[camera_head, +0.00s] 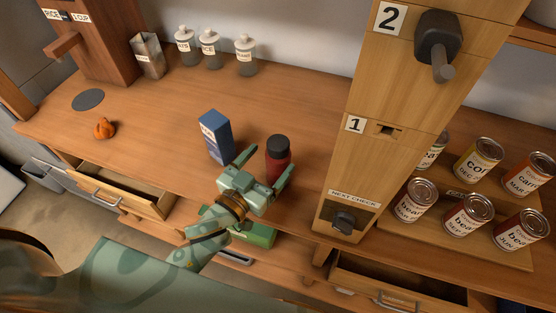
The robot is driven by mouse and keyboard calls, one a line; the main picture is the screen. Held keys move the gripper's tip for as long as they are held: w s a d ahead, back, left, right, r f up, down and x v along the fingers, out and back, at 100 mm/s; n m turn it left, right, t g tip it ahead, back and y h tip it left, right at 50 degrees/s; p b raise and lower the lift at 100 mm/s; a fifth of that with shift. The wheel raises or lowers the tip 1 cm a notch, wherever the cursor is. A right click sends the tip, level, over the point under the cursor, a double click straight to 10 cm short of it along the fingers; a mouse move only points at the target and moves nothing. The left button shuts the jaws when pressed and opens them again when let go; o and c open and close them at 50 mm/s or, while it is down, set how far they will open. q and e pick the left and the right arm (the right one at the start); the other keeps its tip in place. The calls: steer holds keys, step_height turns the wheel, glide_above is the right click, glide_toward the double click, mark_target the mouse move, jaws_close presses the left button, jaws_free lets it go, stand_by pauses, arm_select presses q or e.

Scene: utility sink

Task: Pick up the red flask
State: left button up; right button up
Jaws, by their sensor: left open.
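The red flask (278,160) stands upright on the wooden counter, with a dark cap on top. My left gripper (264,166) is open at the flask. One finger is to the left of the flask and the other is low at its right side, so the fingers appear to straddle it. I cannot tell whether either finger touches it. The gripper hides the lower part of the flask. My right gripper is not in view.
A blue carton (214,137) stands just left of the gripper. A wooden column (364,160) with knobs rises to the right, near several cans (467,214). An open drawer (122,190) juts out at the front left. Jars (209,50) stand at the back.

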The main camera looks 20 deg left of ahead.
mark_target(282, 147)
arm_select(q)
steer(key=x, duration=0.4)
steer(key=f+x, duration=0.1)
steer(key=x, duration=0.1)
steer(key=shift+w, duration=0.25)
steer(key=c, duration=1.3)
